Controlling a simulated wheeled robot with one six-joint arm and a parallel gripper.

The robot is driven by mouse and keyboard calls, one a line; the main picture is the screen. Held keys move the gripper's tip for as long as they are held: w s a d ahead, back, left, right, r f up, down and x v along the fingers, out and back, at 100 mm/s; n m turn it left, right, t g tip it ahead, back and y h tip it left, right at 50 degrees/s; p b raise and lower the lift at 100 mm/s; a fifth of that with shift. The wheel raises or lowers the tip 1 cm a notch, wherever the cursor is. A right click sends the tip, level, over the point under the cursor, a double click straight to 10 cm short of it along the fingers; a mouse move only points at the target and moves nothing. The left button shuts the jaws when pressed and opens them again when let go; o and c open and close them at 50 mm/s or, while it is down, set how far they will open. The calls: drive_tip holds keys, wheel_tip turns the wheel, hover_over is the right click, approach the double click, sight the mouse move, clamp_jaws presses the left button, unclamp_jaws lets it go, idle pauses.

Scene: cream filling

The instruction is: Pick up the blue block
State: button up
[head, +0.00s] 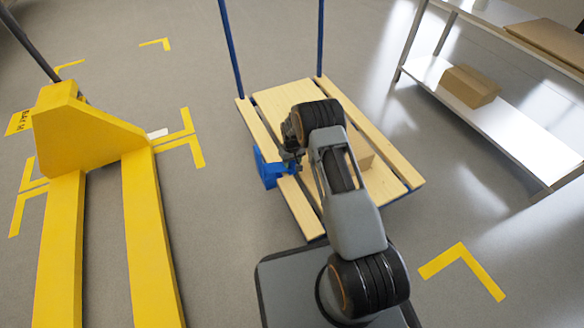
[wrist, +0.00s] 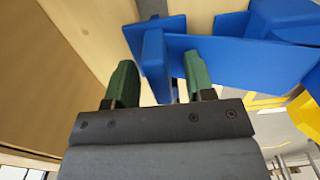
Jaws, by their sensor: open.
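The blue block (head: 268,169) is at the left edge of the wooden-topped cart (head: 270,98) in the head view, partly behind my gripper. In the wrist view the blue block (wrist: 225,62) shows as several flat blue faces, with a narrow upright part between my fingers. My gripper (wrist: 158,72) is open, its two green fingers on either side of that part. Whether they touch it I cannot tell. In the head view my gripper (head: 291,160) is small and dark beside the block.
A light brown box (head: 360,156) shows on the cart behind my arm. A yellow pallet jack (head: 82,140) stands at the left. A metal shelf (head: 518,126) with a cardboard box (head: 470,86) is at the right. Grey floor lies between the jack and the cart.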

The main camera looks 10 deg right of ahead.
drive_tip(key=shift+c, duration=0.4)
clamp_jaws()
